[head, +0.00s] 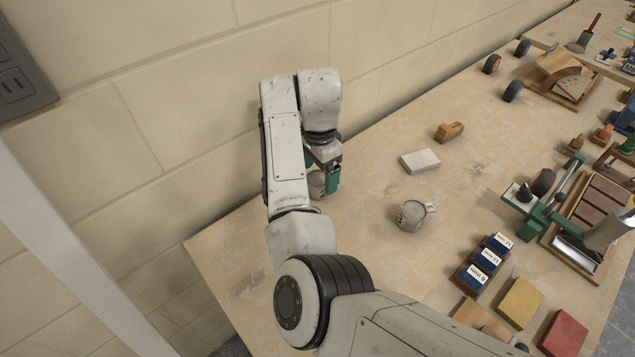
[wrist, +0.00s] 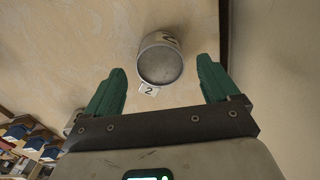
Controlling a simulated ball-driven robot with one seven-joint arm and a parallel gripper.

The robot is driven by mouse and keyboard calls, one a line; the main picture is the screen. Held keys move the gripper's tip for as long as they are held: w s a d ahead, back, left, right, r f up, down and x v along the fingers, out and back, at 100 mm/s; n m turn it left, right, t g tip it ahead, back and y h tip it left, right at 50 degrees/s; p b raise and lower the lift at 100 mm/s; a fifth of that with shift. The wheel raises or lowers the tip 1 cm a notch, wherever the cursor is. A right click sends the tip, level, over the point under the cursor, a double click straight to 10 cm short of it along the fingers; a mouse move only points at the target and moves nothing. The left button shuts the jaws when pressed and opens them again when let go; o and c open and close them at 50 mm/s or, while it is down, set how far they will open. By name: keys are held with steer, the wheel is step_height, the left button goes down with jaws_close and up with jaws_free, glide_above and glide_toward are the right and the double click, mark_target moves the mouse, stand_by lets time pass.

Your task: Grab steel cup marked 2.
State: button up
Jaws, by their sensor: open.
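The steel cup marked 2 (wrist: 160,60) shows in the wrist view, just beyond my gripper's fingertips and between their lines. A small white tag with a 2 (wrist: 149,89) is beside its rim. In the head view this cup (head: 317,185) is partly hidden by my gripper (head: 328,183) near the wall. My gripper also shows in the wrist view (wrist: 163,85), its two green fingers apart with nothing between them. A second grey cup (head: 411,215) with a white tag stands on the table to the right; I cannot read its tag.
A white block (head: 420,161) and a wooden block (head: 450,131) lie farther back. A rack of labelled blue boxes (head: 483,263), a yellow block (head: 520,303) and a red block (head: 563,335) are at the right. The wall runs close behind my arm.

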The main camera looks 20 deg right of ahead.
mark_target(318, 178)
steer(key=shift+f, duration=1.8)
steer(key=shift+r, duration=0.1)
steer(key=c, duration=1.3)
